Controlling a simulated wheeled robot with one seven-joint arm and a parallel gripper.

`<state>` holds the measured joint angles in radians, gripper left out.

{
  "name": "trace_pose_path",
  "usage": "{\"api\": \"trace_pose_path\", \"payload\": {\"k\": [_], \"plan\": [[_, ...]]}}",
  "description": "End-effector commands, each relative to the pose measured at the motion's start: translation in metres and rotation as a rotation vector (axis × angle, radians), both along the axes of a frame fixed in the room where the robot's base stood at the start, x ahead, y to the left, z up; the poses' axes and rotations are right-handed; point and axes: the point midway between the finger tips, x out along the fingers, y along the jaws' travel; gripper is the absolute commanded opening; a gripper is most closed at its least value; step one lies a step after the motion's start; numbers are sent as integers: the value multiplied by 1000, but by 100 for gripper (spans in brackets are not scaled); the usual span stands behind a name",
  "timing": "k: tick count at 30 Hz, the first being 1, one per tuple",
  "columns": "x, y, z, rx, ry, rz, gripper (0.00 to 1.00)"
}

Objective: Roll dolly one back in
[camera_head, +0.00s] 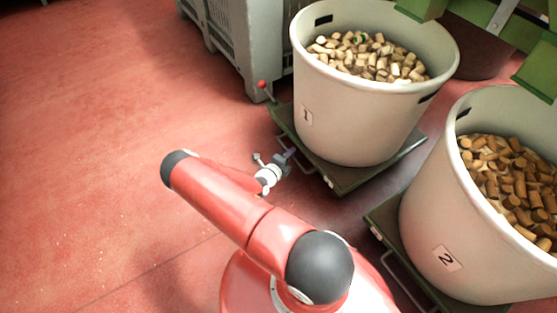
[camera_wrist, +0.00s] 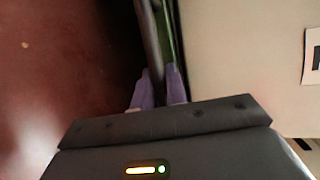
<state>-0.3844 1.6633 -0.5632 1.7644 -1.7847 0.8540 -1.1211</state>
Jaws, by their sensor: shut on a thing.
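Dolly one (camera_head: 345,180) is a low dark green platform under a white tub (camera_head: 355,110) marked 1, full of cork stoppers. It stands at the upper middle of the head view, set at an angle. My gripper (camera_head: 289,152) is at its near left edge. In the wrist view, the two purple fingers of my gripper (camera_wrist: 160,88) are closed around a thin dark bar, the dolly's handle (camera_wrist: 149,35), beside its green edge (camera_wrist: 168,35). The fingertips partly hide the grip. A lever with a red knob (camera_head: 262,84) rises at the dolly's far left corner.
A second tub (camera_head: 440,205) marked 2, full of corks, stands on another dolly (camera_head: 385,222) at the right, with a narrow gap between. A grey crate (camera_head: 240,45) stands behind at left. Green framework (camera_head: 480,15) is at the upper right. The red floor (camera_head: 90,120) at left is clear.

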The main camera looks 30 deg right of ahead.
Motion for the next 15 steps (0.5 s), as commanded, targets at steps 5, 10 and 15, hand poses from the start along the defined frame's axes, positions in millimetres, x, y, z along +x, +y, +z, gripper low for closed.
{"api": "trace_pose_path", "payload": {"k": [5,10,15], "plan": [[0,-13,0,0,0,-1,0],[1,-17,0,-1,-1,0,0],[1,-17,1,-1,-2,0,0]]}}
